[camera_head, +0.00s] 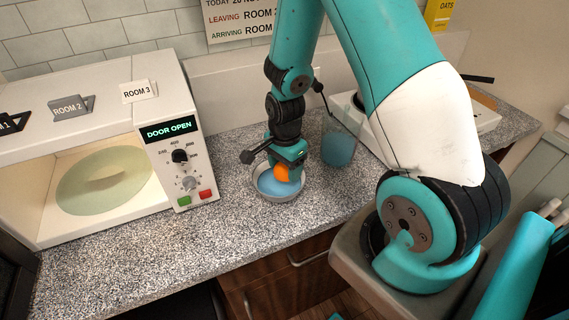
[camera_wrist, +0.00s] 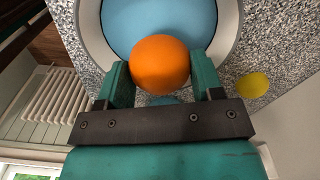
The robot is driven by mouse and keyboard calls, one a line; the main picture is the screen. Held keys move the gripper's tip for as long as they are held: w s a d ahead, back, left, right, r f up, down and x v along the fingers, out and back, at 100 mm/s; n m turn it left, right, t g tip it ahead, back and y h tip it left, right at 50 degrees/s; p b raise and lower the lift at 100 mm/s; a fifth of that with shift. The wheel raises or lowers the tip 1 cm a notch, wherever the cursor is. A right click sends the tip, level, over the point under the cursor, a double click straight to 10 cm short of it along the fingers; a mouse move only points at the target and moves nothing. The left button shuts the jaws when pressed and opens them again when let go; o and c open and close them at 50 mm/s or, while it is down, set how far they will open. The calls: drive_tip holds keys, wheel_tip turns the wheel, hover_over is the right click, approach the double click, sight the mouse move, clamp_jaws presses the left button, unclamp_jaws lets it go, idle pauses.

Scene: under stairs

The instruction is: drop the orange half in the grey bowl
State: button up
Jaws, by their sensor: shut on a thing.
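My gripper (camera_head: 289,167) is shut on the orange half (camera_head: 281,173), a rounded bright orange piece. In the wrist view the orange half (camera_wrist: 160,64) sits between the two green fingers of my gripper (camera_wrist: 163,80). The grey bowl (camera_head: 277,199) stands on the speckled counter, with light blue inside it. The orange half is over the bowl in both views; I cannot tell whether it touches the blue. In the wrist view the bowl's rim (camera_wrist: 228,28) curves behind the orange half.
A white microwave (camera_head: 165,85) with its door open stands at the left, with room tags on top. A clear container with blue contents (camera_head: 338,149) stands behind the bowl at the right. A yellow round thing (camera_wrist: 252,85) lies beside the bowl. Counter in front is clear.

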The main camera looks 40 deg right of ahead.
drive_tip(key=shift+f, duration=0.1)
drive_tip(key=o, duration=1.4)
drive_tip(key=shift+c, duration=0.2)
wheel_tip(320, 180, up, 18)
drive_tip(key=b, duration=0.1)
drive_tip(key=shift+f+b, duration=0.25)
drive_tip(key=shift+b, duration=0.15)
drive_tip(key=s+a+r+n+y, duration=0.2)
drive_tip(key=s+a+n, duration=0.6)
drive_tip(key=a+n, duration=0.2)
drive_tip(key=s+a+r+n+y+b, duration=0.1)
drive_tip(key=s+a+r+n+y, duration=0.1)
drive_tip(key=s+a+n, duration=0.6)
drive_tip(key=a+n, duration=0.3)
drive_tip(key=n, duration=0.3)
drive_tip(key=shift+s+r+b, duration=0.15)
drive_tip(key=shift+r+b, duration=0.1)
drive_tip(key=shift+b, duration=0.05)
